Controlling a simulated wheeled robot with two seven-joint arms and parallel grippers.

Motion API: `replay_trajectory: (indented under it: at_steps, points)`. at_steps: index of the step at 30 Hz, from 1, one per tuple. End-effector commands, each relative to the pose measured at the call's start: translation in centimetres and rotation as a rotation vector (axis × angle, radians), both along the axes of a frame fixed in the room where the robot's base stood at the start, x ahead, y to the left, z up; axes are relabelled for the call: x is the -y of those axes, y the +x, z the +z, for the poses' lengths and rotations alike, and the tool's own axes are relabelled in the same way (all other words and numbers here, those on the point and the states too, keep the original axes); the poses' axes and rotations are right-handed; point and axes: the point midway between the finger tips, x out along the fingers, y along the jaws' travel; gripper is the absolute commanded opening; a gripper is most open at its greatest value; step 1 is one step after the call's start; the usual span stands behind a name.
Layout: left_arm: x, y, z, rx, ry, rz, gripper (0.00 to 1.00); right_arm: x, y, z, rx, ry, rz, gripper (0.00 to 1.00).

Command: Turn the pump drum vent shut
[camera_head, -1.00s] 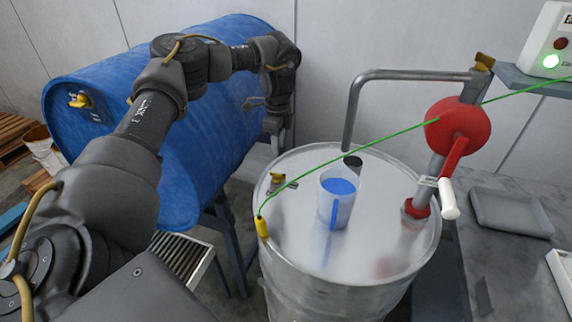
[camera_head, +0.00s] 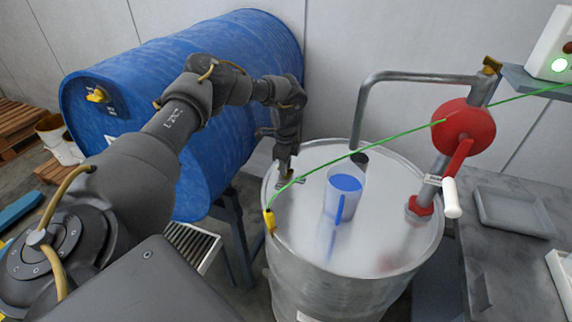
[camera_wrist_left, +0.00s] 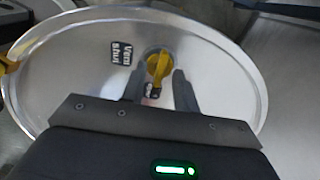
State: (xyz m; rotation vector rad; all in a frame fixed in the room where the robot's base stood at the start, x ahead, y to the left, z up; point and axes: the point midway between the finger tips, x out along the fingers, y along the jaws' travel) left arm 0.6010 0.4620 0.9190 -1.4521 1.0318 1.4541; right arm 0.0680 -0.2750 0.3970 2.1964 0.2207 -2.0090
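The pump drum (camera_head: 340,265) is a bare metal drum with a flat lid. Its vent has a yellow handle (camera_wrist_left: 157,68) near the lid's left edge. In the head view my left gripper (camera_head: 284,172) is right over the vent and mostly hides it. In the left wrist view the gripper (camera_wrist_left: 158,78) is open, one finger on each side of the handle's near part, with gaps visible. A label "Vent shut" (camera_wrist_left: 121,53) lies left of the vent. The handle lies roughly along the view, towards a second small label (camera_wrist_left: 151,91), partly covered. My right gripper is not in view.
A clear beaker with blue liquid (camera_head: 341,199) stands on the lid. A red hand pump (camera_head: 463,128) with a bent pipe stands at the lid's right. A green wire runs from a yellow clamp (camera_head: 270,221) over the lid. A blue drum (camera_head: 190,110) lies behind my left arm.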

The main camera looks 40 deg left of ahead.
Motion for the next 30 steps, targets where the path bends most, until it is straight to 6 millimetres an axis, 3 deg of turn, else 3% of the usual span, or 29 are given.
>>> replay_trajectory:
  at_steps: [4,11,22,30]
  points:
    - [0.0,0.0,0.0,0.000,0.000,0.000,0.30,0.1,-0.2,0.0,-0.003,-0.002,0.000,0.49]
    - [0.0,0.0,0.0,0.000,0.000,0.000,0.00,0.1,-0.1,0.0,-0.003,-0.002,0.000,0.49]
    - [0.0,0.0,0.1,-0.001,0.000,-0.025,0.00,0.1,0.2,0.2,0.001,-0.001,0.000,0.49]
    - [0.0,0.0,0.2,-0.002,-0.002,-0.169,0.00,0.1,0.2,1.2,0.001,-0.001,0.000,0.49]
